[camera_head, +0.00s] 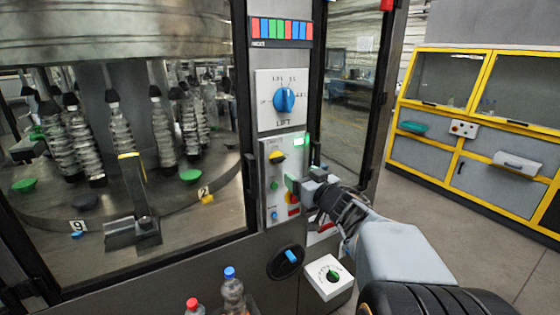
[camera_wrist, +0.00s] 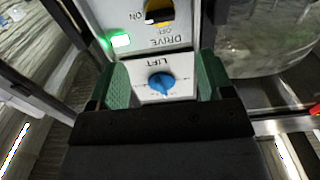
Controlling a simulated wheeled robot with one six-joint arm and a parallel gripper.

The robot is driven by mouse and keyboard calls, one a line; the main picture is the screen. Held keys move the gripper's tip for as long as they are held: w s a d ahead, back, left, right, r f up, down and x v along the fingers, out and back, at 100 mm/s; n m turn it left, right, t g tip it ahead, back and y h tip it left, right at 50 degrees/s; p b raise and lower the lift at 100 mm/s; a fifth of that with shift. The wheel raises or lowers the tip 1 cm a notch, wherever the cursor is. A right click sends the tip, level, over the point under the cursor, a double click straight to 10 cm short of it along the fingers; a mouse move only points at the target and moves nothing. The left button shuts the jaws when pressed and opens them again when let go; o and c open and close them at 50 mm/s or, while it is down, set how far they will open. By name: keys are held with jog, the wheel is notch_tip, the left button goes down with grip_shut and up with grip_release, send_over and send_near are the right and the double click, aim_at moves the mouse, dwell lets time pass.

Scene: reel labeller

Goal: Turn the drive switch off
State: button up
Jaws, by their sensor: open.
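The drive switch is a yellow and black knob (camera_head: 276,157) on the white control panel (camera_head: 270,185) of the machine's post. In the wrist view the knob (camera_wrist: 158,12) is cut by the top edge, with upside-down ON, OFF and DRIVE lettering beside it. I cannot tell for sure where it points. A lit green lamp (camera_head: 299,141) is next to it and also shows in the wrist view (camera_wrist: 120,40). My gripper (camera_head: 297,183) is in front of the panel's lower right, below the knob and apart from it. Its green fingers (camera_wrist: 162,80) are open and empty.
The blue LIFT knob (camera_head: 284,100) on its white plate is above the panel; it appears between my fingers in the wrist view, farther off. A black and blue handle (camera_head: 287,260) and a white box with a green knob (camera_head: 331,276) are below. Bottles (camera_head: 232,287) stand lower left.

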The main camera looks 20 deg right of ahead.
aim_at(281, 162)
jog(key=w, duration=0.4)
jog(key=w+a+p, duration=0.1)
jog(key=w, duration=0.6)
jog(key=shift+w+a+p, duration=0.2)
jog(key=shift+w+p, duration=0.1)
jog(key=shift+c, duration=0.3)
jog(key=c, duration=0.9)
